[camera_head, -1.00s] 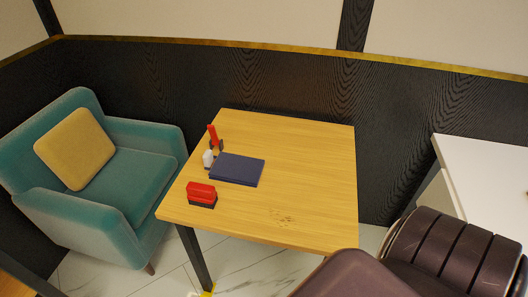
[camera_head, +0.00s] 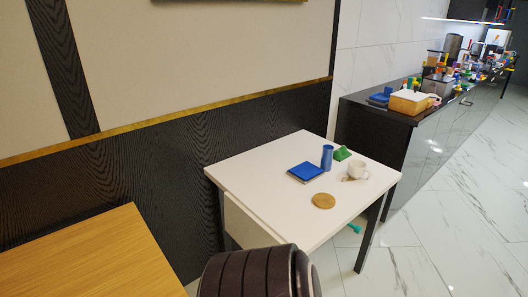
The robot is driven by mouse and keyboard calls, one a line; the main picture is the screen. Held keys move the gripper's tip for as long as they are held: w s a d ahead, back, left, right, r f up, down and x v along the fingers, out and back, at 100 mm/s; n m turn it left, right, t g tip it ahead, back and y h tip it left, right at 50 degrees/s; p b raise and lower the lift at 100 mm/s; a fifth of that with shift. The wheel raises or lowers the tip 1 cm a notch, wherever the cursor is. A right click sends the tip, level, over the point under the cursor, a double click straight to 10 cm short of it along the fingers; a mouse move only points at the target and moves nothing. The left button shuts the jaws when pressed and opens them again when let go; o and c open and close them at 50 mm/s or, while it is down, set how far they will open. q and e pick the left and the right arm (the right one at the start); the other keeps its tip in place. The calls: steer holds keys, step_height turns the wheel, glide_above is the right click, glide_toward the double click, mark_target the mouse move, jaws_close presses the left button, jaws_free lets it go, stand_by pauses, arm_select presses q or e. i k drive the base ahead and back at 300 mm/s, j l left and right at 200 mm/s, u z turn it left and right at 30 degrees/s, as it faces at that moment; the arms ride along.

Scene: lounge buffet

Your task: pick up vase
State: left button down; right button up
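A blue upright cylinder (camera_head: 327,157), which may be the vase, stands on the white table (camera_head: 270,200) right of the middle of the view. I cannot tell for certain that it is a vase. A flat blue book-like thing (camera_head: 306,172) lies to its left and a green item (camera_head: 342,153) to its right. A white mug (camera_head: 358,171) stands near the table's right side, and a round tan disc (camera_head: 324,201) lies toward the front. Neither of my grippers is in view.
A wooden table (camera_head: 95,262) fills the lower left. A dark brown padded chair (camera_head: 250,272) stands in front of the white table. A black counter (camera_head: 375,120) with many items runs along the back right. Marble floor (camera_head: 455,225) is open at right.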

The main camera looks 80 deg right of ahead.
mark_target(328, 154)
steer(key=z, duration=3.25)
steer(key=i+l, duration=0.65)
steer(key=l, duration=0.1)
